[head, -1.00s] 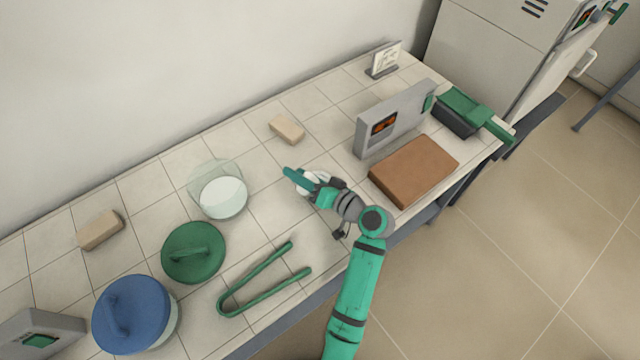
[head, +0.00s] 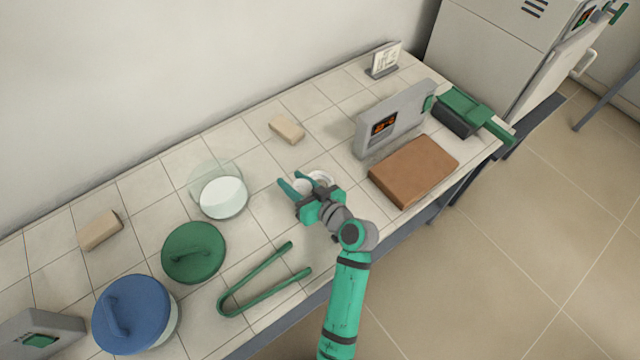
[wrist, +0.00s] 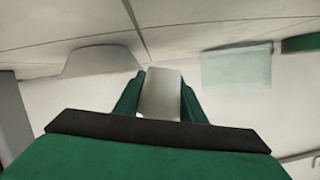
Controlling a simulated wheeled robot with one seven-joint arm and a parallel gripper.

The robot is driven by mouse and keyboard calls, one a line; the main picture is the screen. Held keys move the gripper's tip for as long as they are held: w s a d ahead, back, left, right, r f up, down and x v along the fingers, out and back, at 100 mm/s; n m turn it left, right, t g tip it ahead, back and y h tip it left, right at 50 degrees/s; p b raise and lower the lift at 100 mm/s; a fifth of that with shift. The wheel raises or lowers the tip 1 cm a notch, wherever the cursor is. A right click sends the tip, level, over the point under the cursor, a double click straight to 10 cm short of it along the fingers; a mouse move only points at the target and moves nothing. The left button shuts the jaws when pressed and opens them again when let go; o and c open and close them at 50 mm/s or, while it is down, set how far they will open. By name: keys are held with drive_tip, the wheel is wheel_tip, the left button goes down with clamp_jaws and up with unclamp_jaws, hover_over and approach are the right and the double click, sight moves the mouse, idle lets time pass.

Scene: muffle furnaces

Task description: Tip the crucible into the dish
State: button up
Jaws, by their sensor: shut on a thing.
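My gripper (head: 291,187) is shut on a small whitish crucible (wrist: 160,96), which shows between the green fingers in the wrist view. In the head view the fingers largely hide it. A white dish (head: 322,177) sits on the tiled bench just behind and right of the fingers, partly covered by my gripper. A pale, wide shape that looks like the dish (wrist: 100,61) is left of the crucible in the wrist view. That view is upside down, with bench tiles at the top, so my wrist is rolled over. Contents of the crucible cannot be seen.
A glass vessel with a white plate (head: 223,197) stands left of my gripper, near a green lid (head: 193,252) and green tongs (head: 262,280). A brown slab (head: 414,170) and a grey display unit (head: 394,120) stand to the right. A tan block (head: 287,130) lies behind.

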drive_tip(key=shift+s+a+f+n+t+h, duration=0.2)
drive_tip(key=shift+n+t+h, duration=0.1)
drive_tip(key=shift+n, duration=0.4)
drive_tip(key=shift+a+f+n, duration=0.1)
drive_tip(key=shift+n, duration=0.3)
drive_tip(key=shift+r, duration=2.5)
drive_tip(key=shift+s, duration=0.1)
